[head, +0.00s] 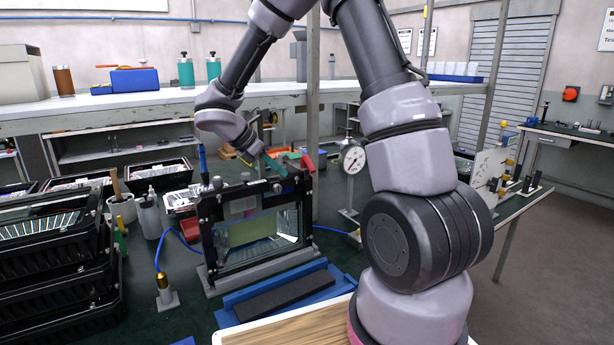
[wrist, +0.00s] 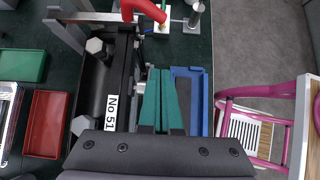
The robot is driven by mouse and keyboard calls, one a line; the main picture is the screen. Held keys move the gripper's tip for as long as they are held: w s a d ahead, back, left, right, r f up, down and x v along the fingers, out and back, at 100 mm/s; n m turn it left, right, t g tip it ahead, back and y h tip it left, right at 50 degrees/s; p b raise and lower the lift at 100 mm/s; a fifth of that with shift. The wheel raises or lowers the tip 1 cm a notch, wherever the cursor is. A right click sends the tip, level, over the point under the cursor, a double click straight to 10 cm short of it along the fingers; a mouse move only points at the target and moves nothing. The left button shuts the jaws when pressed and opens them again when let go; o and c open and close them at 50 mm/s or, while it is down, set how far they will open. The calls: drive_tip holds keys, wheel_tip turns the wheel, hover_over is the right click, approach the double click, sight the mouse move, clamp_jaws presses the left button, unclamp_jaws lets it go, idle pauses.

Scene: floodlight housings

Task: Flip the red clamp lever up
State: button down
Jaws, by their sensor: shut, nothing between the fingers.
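The red clamp lever (head: 308,163) is at the top right of the black-framed floodlight housing (head: 255,228) in the head view. In the wrist view the red lever (wrist: 146,9) shows at the top edge as a curved red bar, partly cut off by the frame. My gripper (head: 285,168) is above the housing's top edge, to the left of the lever. In the wrist view my gripper's green fingers (wrist: 161,73) are together, with nothing between them. Their tips point toward the lever and look apart from it. The black top bar with the "No 51" label (wrist: 111,112) runs beside the fingers.
A blue tray with a dark pad (head: 277,296) lies in front of the housing. A dial gauge (head: 353,158) stands to its right. A blue-handled lever (head: 203,160) is at the housing's left. Stacked black housings (head: 60,270) fill the left side.

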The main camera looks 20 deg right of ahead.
drive_tip(key=x, duration=0.9)
drive_tip(key=shift+f, duration=0.15)
drive_tip(key=d+r, duration=0.2)
drive_tip(key=shift+w+d+r, duration=0.1)
drive_tip(key=shift+w+r, duration=0.1)
drive_tip(key=shift+r, duration=0.15)
drive_tip(key=shift+d+r, duration=0.1)
drive_tip(key=shift+r, duration=0.15)
drive_tip(key=shift+w+r+n+g, duration=0.15)
drive_tip(key=shift+r+g, duration=0.15)
drive_tip(key=shift+r, duration=0.35)
drive_tip(key=shift+r+n+g, duration=0.15)
drive_tip(key=shift+r+g, duration=0.15)
drive_tip(key=shift+r, duration=0.4)
wheel_tip(320, 180, up, 13)
drive_tip(key=n+g+h, duration=0.1)
drive_tip(key=n+g, duration=0.1)
drive_tip(key=g, duration=0.2)
hover_over(305, 175)
drive_tip(key=w+a, duration=0.3)
drive_tip(key=w, duration=0.3)
drive_tip(key=shift+w+a+r, duration=0.15)
drive_tip(key=shift+w+r, duration=0.1)
drive_tip(key=shift+w, duration=0.25)
drive_tip(key=shift+w+a+r, duration=0.15)
drive_tip(key=shift+w+r, duration=0.15)
drive_tip(key=shift+w, duration=0.2)
